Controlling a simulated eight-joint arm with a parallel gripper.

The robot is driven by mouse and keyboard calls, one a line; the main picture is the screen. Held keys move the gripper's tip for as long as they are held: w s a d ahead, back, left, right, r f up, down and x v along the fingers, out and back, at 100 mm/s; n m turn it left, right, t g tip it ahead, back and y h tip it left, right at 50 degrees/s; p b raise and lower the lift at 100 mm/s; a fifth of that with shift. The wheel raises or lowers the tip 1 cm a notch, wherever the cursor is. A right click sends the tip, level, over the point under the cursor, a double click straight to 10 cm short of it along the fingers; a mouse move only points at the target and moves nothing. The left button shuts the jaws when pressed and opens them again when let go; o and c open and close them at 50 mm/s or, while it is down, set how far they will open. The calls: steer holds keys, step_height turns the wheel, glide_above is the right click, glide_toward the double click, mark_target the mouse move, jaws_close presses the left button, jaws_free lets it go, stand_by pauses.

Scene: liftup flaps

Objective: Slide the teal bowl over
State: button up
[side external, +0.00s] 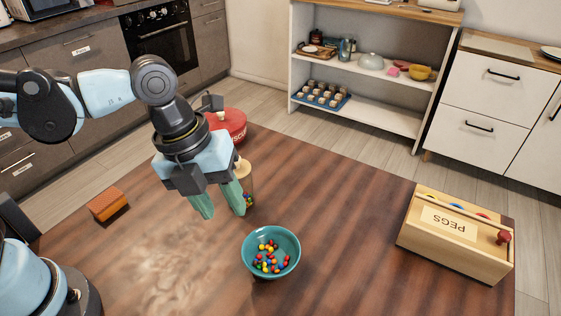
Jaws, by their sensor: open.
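The teal bowl (251,268) stands upright on the wooden table (345,230), near the middle front of the picture. It holds many small coloured balls. My gripper (222,207), with two teal-green fingers pointing down, is above the table to the upper left of the bowl. Its fingers are apart with nothing between them that I can make out. It does not appear to touch the bowl.
A wooden-topped bottle or jar (245,176) with coloured pieces stands partly hidden behind my gripper. A red round container (232,122) is behind it. An orange-brown block (107,205) lies left. A wooden PEGS box (455,235) stands right. Table between bowl and box is clear.

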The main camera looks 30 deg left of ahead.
mark_target(248, 249)
steer(key=shift+x, duration=5.65)
jaws_close()
